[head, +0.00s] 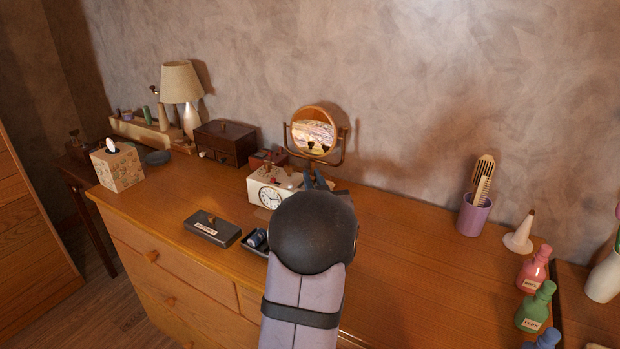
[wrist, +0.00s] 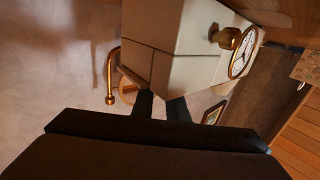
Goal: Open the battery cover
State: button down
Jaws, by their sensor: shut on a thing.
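The cream box-shaped clock (head: 262,184) stands on the dresser, its round white dial facing forward. In the wrist view, the clock (wrist: 188,45) fills the upper middle, with a brass knob (wrist: 228,38) beside the dial. Thin seams mark a panel on the clock's pale side, which looks like the battery cover (wrist: 175,66). My gripper (head: 316,178) is at the clock's right side. In the wrist view, the two dark fingertips of my gripper (wrist: 161,98) are at the panel's lower edge, shut on what appears to be the cover. The exact contact is hard to see.
A round mirror (head: 314,134) stands close behind the clock. A dark labelled box (head: 212,229) and a small dark tray with a blue item (head: 256,238) lie in front. A purple cup with combs (head: 473,217) stands right. The dresser top between cup and clock is clear.

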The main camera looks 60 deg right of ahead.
aim_at(332, 184)
jog(key=s, duration=0.5)
jog(key=shift+s+d, duration=0.1)
jog(key=shift+s, duration=0.15)
jog(key=c, duration=1.7)
grip_release()
jog(key=shift+c, duration=0.2)
jog(key=v, duration=0.7)
jog(key=shift+s, duration=0.1)
